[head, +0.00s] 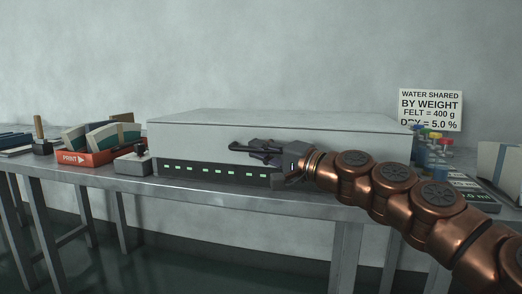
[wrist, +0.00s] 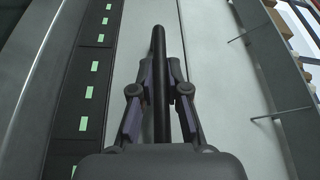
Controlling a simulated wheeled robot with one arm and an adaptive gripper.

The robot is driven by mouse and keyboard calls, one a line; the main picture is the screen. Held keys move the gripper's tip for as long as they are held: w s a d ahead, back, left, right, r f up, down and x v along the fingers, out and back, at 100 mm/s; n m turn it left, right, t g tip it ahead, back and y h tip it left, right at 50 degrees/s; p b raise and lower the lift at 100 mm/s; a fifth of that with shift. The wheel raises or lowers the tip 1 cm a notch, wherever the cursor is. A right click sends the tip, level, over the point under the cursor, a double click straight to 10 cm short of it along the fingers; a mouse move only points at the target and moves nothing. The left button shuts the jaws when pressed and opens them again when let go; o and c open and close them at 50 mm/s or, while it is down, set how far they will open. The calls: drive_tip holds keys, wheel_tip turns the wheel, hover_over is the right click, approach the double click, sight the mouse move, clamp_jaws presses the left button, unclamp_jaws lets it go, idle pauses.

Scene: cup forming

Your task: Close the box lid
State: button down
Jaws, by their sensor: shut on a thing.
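A long pale grey box (head: 200,140) stands on the bench in the head view. Its broad top is level or nearly so; I cannot tell whether a gap is left under the lid. My gripper (head: 245,149) is at the middle of its front face, coming from the right. In the wrist view the fingers (wrist: 160,98) are shut around a dark bar (wrist: 158,45), which runs lengthwise between them and past their tips. The box's pale surface (wrist: 215,80) lies behind it. The bar's attachment is hidden.
A dark strip with green marks (head: 205,171) runs below the box front. A red-orange tray (head: 88,158) and a small grey block (head: 132,165) stand left. Coloured bottles (head: 432,150) and a display (head: 470,193) are right. A sign (head: 430,108) hangs behind.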

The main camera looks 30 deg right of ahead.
drive_tip(key=c, duration=1.4)
unclamp_jaws()
drive_tip(key=shift+w+f, duration=0.1)
drive_tip(key=shift+f, duration=0.3)
drive_tip(key=shift+c, duration=0.2)
drive_tip(key=shift+r, duration=0.25)
wheel_tip(320, 180, up, 9)
drive_tip(key=shift+r, duration=0.45)
drive_tip(key=f+b+v, duration=0.1)
drive_tip(key=b+v, duration=0.2)
drive_tip(key=v, duration=0.6)
drive_tip(key=shift+w+d+f, duration=0.3)
drive_tip(key=shift+d+f, duration=0.05)
